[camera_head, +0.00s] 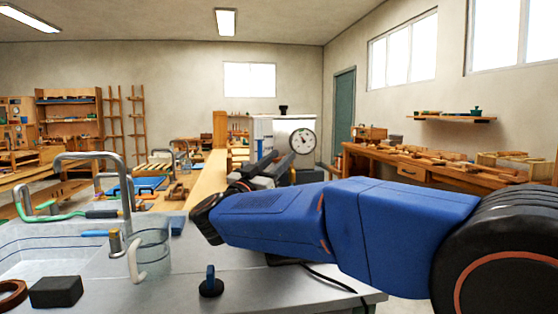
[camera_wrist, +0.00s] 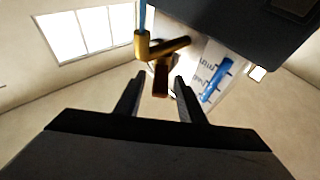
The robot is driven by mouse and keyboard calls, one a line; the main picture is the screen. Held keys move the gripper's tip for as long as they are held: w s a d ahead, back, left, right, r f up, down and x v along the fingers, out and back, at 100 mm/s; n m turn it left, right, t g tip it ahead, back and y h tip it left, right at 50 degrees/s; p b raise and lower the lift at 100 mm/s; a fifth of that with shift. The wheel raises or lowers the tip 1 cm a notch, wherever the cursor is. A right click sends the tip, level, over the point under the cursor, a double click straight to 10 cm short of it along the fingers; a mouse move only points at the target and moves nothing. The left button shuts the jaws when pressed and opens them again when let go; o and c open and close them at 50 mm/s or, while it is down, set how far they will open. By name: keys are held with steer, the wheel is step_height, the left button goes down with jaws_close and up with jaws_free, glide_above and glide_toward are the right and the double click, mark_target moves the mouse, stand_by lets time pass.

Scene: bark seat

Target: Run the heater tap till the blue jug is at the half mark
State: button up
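The white heater (camera_head: 262,132) with a round dial stands beyond my arm in the head view. In the wrist view a brass tap (camera_wrist: 155,46) shows with its lever end (camera_wrist: 161,78) between my fingertips. My gripper (camera_wrist: 158,92) is open, with a gap on both sides of the lever; contact is not visible. It also shows in the head view (camera_head: 272,166), in front of the heater. A clear, bluish vessel (camera_head: 152,248) stands on the counter at the left; I cannot tell whether it is the blue jug. No half mark is readable.
A grey counter (camera_head: 250,285) with a sink and curved faucet (camera_head: 92,156) lies at the left front. A black block (camera_head: 55,291) and a small blue-handled tool (camera_head: 211,283) rest on it. A blue-filled marked strip (camera_wrist: 216,80) is beside the tap.

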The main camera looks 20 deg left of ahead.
steer(key=v, duration=1.2)
stand_by(6.8)
